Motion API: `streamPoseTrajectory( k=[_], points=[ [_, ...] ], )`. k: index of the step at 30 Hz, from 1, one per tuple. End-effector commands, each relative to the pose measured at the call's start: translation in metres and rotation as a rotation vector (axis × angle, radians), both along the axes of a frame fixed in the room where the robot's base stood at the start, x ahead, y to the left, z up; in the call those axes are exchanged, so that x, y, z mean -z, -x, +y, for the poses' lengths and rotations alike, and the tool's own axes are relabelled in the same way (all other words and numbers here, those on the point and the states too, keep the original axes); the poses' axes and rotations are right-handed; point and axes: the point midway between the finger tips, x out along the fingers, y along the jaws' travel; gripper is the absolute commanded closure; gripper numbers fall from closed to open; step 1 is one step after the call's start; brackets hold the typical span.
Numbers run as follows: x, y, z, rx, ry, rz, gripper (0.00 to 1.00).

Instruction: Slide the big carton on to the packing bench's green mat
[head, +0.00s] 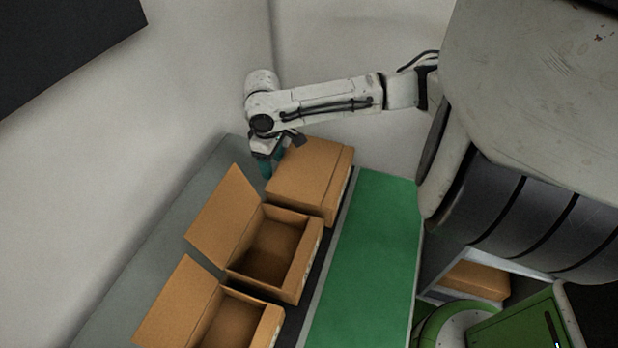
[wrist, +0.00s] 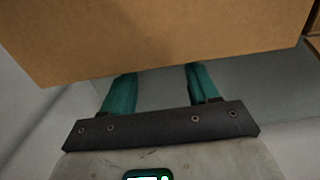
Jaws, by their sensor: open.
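The big carton (head: 312,172) is brown and closed, at the back of the row in the head view. It stands on the grey surface left of the green mat (head: 372,245), with a dark strip between them lower down. My gripper (head: 264,166) is at the carton's left side, with its teal fingers pointing down. In the wrist view a brown carton face (wrist: 160,35) fills the top, and my gripper (wrist: 157,75) shows two spread fingers. Their tips end at the carton's lower edge; whether they touch it is unclear. Nothing shows between the fingers.
Two open cartons stand nearer in the same row, the middle one (head: 273,250) and the front one (head: 230,320), both seemingly empty. The visible mat is clear. A wall stands behind the row. An orange-brown box (head: 476,280) sits in a pale-framed opening at lower right.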

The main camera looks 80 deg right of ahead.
Motion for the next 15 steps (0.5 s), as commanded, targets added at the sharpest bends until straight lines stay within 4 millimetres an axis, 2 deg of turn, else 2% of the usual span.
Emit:
streamPoseTrajectory(
  k=[5, 15],
  points=[
    [0.0118, 0.0002, 0.0000, 0.000, 0.000, 0.001, 0.40],
    [0.0122, 0.0007, -0.0001, 0.000, 0.000, 0.001, 0.40]
  ],
)
